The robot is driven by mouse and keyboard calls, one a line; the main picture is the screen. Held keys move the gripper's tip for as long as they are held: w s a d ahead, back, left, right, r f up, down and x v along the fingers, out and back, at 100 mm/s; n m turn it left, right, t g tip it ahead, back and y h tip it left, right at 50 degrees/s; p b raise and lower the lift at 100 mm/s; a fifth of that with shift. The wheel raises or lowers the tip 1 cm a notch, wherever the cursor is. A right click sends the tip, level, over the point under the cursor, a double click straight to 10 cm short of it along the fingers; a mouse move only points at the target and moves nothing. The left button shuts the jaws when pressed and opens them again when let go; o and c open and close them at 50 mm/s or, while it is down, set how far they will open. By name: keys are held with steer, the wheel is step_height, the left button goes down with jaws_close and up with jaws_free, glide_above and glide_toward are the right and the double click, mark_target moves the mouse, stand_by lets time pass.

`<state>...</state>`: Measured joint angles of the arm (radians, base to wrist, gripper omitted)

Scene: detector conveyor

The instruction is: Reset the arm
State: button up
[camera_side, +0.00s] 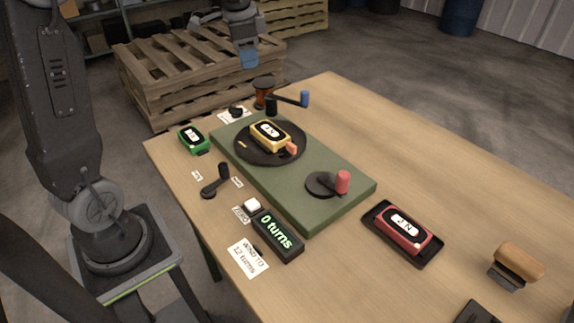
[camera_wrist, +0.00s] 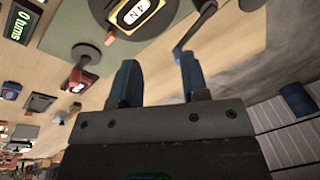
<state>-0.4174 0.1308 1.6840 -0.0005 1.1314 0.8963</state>
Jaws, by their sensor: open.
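My gripper (camera_side: 249,60) is at the top of the side view, raised beyond the table's far left edge with wooden pallets behind it. Its blue fingers also show in the wrist view (camera_wrist: 157,75), spread apart with nothing between them. A yellow device (camera_side: 270,135) sits on a black round plate (camera_side: 243,153) on the green base (camera_side: 325,216). A crank with a blue handle (camera_side: 304,98) stands at the base's far end, apart from my gripper. A crank with a red knob (camera_side: 342,182) is at the near end. The display (camera_side: 277,237) reads "0 turns".
A green device (camera_side: 193,139) lies left of the base. A red device (camera_side: 403,229) lies in a black tray (camera_side: 431,260) on the right, near a brown-handled block (camera_side: 519,261). A card (camera_side: 248,258) reads "wind to 12 turns". The table's back right is clear.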

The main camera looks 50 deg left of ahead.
steer(key=s+d+f+n+t, duration=0.2)
steer(key=s+d+n, duration=0.3)
steer(key=s+d, duration=1.2)
steer(key=s+t, duration=0.1)
steer(key=s, duration=0.2)
steer(key=shift+d+f+t+h, duration=0.15)
steer(key=shift+d+t+h, duration=0.15)
steer(key=shift+h, duration=0.1)
